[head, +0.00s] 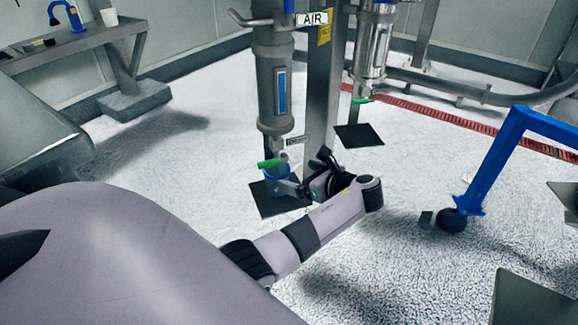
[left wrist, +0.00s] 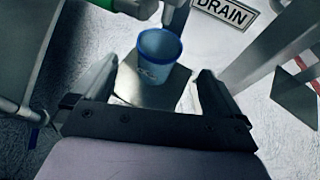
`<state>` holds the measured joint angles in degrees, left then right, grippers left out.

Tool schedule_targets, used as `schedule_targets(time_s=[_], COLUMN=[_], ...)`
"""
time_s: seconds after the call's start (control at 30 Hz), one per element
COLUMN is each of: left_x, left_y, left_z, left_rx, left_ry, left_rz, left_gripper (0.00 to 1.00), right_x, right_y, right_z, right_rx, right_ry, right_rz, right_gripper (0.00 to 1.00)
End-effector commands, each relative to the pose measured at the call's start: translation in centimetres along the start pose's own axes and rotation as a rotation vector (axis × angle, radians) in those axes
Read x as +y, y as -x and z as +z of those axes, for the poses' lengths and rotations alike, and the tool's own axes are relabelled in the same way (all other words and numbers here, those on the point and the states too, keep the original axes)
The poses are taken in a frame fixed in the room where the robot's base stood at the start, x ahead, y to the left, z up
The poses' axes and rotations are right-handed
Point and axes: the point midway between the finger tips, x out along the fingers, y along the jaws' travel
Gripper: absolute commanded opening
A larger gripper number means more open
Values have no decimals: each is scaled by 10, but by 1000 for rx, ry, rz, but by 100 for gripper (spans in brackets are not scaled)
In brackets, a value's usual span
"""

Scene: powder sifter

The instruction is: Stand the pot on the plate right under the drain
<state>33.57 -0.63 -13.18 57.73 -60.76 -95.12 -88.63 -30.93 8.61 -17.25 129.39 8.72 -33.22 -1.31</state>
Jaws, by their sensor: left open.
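The blue pot (head: 277,177) stands upright below the drain outlet of the left column, over the dark square plate (head: 265,206). In the left wrist view the pot (left wrist: 158,62) appears on the plate (left wrist: 178,90), with the drain pipe (left wrist: 143,8) just above its rim. My left gripper (head: 288,186) is beside the pot in the head view, partly hiding it. In the left wrist view its open fingers (left wrist: 158,72) are on either side of the pot, with visible gaps. I cannot tell exactly how the pot's base meets the plate. My right gripper is not in view.
The grey column (head: 273,85) carries a green valve handle (head: 268,163) close above the pot. A second dark plate (head: 360,135) lies behind to the right. A blue wheeled frame (head: 490,165) stands at right. Open floor lies between.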

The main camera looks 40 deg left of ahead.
Motion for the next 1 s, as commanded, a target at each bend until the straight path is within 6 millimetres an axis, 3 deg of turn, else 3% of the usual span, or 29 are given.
schedule_targets(time_s=[0.13, 0.37, 0.47, 0.67, 0.8, 1.0], left_x=[0, 2, 7, 25, 43, 77], left_y=[14, 15, 13, 23, 47, 99], left_z=[1, -10, -33, -98, -133, -158], left_rx=[0, 28, 103, 397, 649, 1049], left_ry=[0, 28, 105, 396, 627, 964], left_rz=[0, -22, -80, -233, -295, -286], left_gripper=[100, 100, 100, 100, 100, 100], right_x=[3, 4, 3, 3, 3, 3], right_y=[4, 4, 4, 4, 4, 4], right_z=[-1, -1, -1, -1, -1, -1], right_rx=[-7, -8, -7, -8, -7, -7], right_ry=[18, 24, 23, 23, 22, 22], right_rz=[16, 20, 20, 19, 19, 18], right_gripper=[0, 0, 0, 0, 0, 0])
